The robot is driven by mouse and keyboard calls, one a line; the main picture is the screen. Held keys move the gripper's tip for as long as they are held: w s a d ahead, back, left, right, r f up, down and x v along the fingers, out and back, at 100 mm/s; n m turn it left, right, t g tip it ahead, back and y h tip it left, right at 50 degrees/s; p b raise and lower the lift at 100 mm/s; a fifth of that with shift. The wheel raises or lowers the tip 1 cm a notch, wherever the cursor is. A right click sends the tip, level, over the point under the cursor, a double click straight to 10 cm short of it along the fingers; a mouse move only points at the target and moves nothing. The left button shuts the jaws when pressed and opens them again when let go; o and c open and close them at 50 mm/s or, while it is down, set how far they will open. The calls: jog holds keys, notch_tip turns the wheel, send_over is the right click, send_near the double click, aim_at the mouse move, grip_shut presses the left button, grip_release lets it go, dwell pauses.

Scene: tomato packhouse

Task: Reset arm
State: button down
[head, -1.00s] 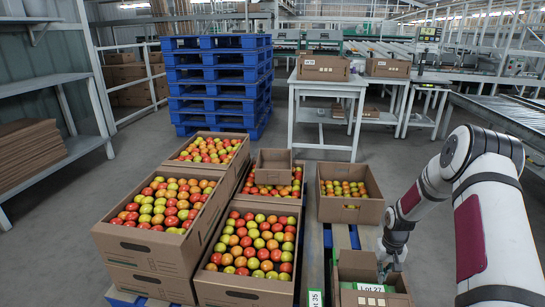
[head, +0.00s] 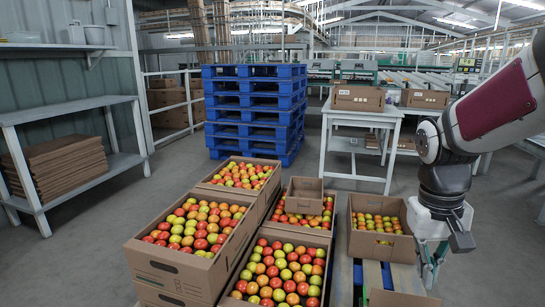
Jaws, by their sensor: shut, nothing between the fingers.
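My arm comes in from the right edge of the head view and bends down at its wrist. My gripper (head: 430,271) points downward, with its fingers shut and nothing held between them. It is above and beside a small open cardboard box (head: 400,298) at the bottom edge, which is mostly cut off by the frame. A box of tomatoes (head: 378,230) is just left of my gripper, apart from it.
Tomato boxes (head: 160,262) stand on blue pallets, with a small empty box (head: 305,192) on one. A stack of blue pallets (head: 254,105) stands behind. A white table (head: 345,114) carries cartons. A shelf (head: 80,110) stands left. Grey floor lies clear between.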

jog(key=s+a+r, duration=0.1)
jog(key=s+a, duration=0.2)
jog(key=s, duration=0.5)
jog(key=s+a+r+n+y, duration=0.1)
jog(key=s+a, duration=0.2)
jog(key=s, duration=0.5)
jog(key=s+a+r, duration=0.2)
jog(key=s+a, duration=0.1)
jog(key=s, duration=0.5)
notch_tip(320, 180, up, 36)
jog(key=t+p, duration=0.4)
jog(key=p, duration=3)
jog(key=shift+w+d+f+n, duration=0.15)
jog(key=shift+d+f+n, duration=0.05)
jog(key=shift+d+n, duration=0.2)
